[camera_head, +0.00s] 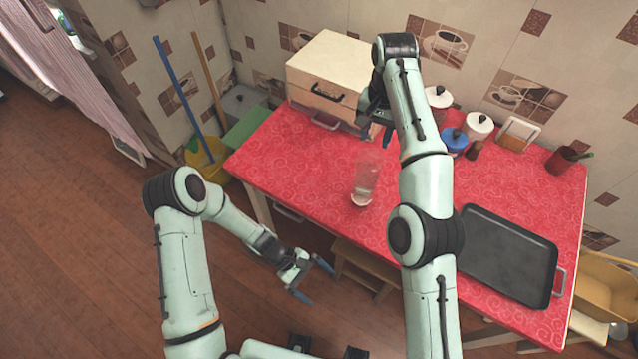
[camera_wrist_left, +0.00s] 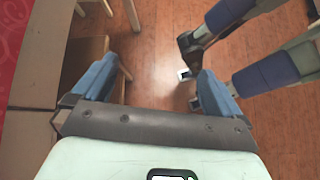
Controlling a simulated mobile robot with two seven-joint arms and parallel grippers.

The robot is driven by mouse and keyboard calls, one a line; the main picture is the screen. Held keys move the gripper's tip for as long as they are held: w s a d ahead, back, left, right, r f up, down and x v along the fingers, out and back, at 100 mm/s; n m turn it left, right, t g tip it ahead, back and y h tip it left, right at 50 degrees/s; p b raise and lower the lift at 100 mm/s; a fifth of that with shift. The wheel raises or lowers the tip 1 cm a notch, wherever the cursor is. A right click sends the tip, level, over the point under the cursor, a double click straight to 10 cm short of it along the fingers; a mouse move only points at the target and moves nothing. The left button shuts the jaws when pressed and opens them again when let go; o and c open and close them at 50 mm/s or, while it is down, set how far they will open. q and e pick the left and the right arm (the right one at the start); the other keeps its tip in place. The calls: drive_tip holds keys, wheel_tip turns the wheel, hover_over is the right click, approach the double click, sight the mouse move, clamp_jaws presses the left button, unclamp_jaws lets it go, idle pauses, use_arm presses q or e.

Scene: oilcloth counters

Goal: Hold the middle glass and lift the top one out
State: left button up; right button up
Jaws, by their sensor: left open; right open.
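A stack of clear glasses (camera_head: 366,178) stands upright near the front edge of the red oilcloth counter (camera_head: 300,165). I cannot make out the separate glasses; a pale band shows at its foot. My left gripper (camera_head: 315,281) is open and empty, in front of the counter and below its top, to the left of the stack. In the left wrist view its two blue fingers (camera_wrist_left: 152,88) are apart with only floor between them. My right gripper (camera_head: 376,128) is open above the counter, behind and above the stack, partly hidden by its own wrist.
A black tray (camera_head: 507,258) lies at the right of the counter. Lidded jars, a blue-lidded pot (camera_head: 453,140) and a brown cup (camera_head: 562,160) stand along the back. A cream drawer box (camera_head: 325,75) is at the back left. A wooden stool (camera_head: 362,262) stands below the front edge.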

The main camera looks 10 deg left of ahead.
use_arm(q)
drive_tip(key=w+r+n+t+h, duration=0.4)
drive_tip(key=w+r+n+h, duration=0.1)
drive_tip(key=w+r, duration=0.65)
drive_tip(key=n+t+h, duration=0.1)
drive_tip(key=n+t, duration=0.5)
drive_tip(key=t, duration=0.1)
approach(366, 177)
wheel_tip(366, 177, down, 5)
drive_tip(key=w+a, duration=0.2)
drive_tip(key=x, duration=1.2)
drive_tip(key=shift+w+d+r, duration=0.1)
drive_tip(key=shift+w+d, duration=0.15)
drive_tip(key=c, duration=1.2)
drive_tip(key=shift+o, duration=0.2)
